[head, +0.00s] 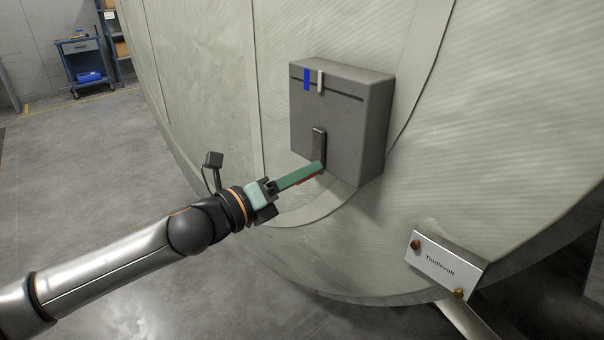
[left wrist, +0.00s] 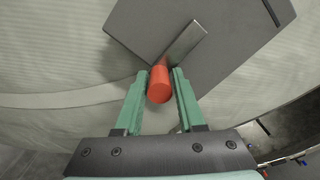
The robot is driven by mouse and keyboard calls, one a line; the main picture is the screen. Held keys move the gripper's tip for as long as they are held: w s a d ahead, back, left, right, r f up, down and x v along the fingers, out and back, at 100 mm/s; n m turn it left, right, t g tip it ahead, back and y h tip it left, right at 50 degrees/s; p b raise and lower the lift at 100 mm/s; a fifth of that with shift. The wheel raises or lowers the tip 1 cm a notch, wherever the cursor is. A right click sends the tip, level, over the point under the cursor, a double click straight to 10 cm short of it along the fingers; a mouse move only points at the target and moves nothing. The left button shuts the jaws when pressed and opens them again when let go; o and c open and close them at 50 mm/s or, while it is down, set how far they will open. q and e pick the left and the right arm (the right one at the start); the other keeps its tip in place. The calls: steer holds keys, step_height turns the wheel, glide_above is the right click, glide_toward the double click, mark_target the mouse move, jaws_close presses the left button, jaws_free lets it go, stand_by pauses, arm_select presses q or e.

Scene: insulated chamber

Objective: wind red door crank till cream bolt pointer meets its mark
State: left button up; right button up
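The crank has a flat grey arm (head: 318,146) on the front of a dark grey box (head: 338,120). Its red handle (left wrist: 160,86) sits between the green fingers of my left gripper (left wrist: 160,82), which look shut on it with little or no gap. In the head view the left gripper (head: 300,176) reaches the lower end of the crank arm, and one finger hides most of the handle. My right gripper is not in view.
The box is mounted on a large pale curved chamber wall (head: 210,70). A white name plate (head: 444,264) stands at the lower right. A blue-grey cart (head: 82,60) and shelving are far back at the left. The floor at the left is clear.

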arm_select(q)
steer(key=o, duration=0.3)
steer(key=shift+s+a, duration=0.25)
steer(key=shift+a, duration=0.15)
steer(key=v, duration=1.1)
steer(key=shift+s+a, duration=0.2)
steer(key=shift+s, duration=0.05)
